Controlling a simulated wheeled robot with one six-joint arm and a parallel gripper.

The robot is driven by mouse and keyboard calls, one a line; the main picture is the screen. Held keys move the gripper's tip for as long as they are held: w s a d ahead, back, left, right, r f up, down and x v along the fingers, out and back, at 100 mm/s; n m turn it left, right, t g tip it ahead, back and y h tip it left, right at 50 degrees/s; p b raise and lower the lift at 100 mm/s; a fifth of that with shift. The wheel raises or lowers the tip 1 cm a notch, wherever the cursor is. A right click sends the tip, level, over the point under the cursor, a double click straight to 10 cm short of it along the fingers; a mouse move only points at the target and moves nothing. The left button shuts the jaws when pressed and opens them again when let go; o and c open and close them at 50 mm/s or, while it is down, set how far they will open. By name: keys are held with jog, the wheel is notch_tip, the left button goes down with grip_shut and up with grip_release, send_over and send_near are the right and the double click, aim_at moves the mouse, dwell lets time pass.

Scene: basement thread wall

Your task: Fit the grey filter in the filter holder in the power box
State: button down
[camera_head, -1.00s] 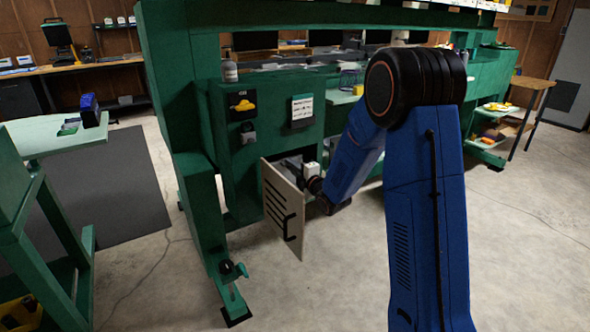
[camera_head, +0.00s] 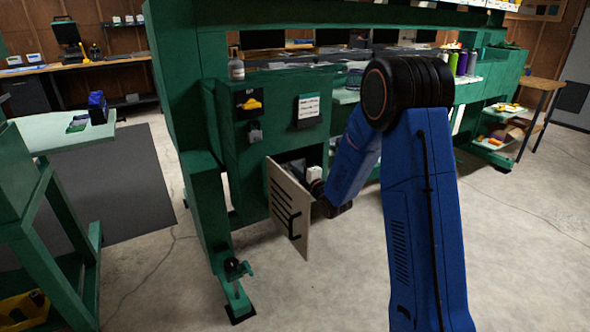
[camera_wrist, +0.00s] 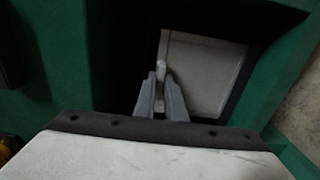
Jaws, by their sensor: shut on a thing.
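The power box (camera_head: 233,147) is a green cabinet with its pale slotted door (camera_head: 288,203) swung open. In the wrist view, the grey filter (camera_wrist: 207,78) is a flat, pale, squarish panel inside the dark opening. My gripper (camera_wrist: 161,75) is shut on a small light tab at the filter's left edge. The filter looks roughly face-on to the wrist camera. I cannot tell whether it touches the back or sides of the opening. The filter holder cannot be made out in the dark interior. In the head view, my arm and the door hide most of the gripper.
Green walls of the box (camera_wrist: 75,50) close around the gripper. The open door stands just left of my forearm. The floor in front is clear.

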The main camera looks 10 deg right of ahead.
jog(key=shift+f, duration=0.25)
dwell(0.5)
jog(key=c, duration=1.7)
grip_release()
jog(key=shift+c, duration=0.2)
jog(key=s+d+r+m+g+h, duration=0.2)
jog(key=s+d+r+m, duration=0.15)
jog(key=s, duration=0.55)
jog(key=s+d+r+m+g+h, duration=0.2)
jog(key=s+m, duration=0.2)
jog(key=s, duration=0.4)
jog(key=s+d+r+m+g+h, duration=0.2)
jog(key=s+d+m, duration=0.15)
jog(key=s, duration=0.55)
jog(key=s+a+r+m+g, duration=0.1)
jog(key=s+m+g, duration=0.5)
jog(key=s, duration=2.4)
jog(key=a+m, duration=0.1)
jog(key=m, duration=0.3)
jog(key=shift+s+m, duration=0.3)
jog(key=shift+s, duration=0.05)
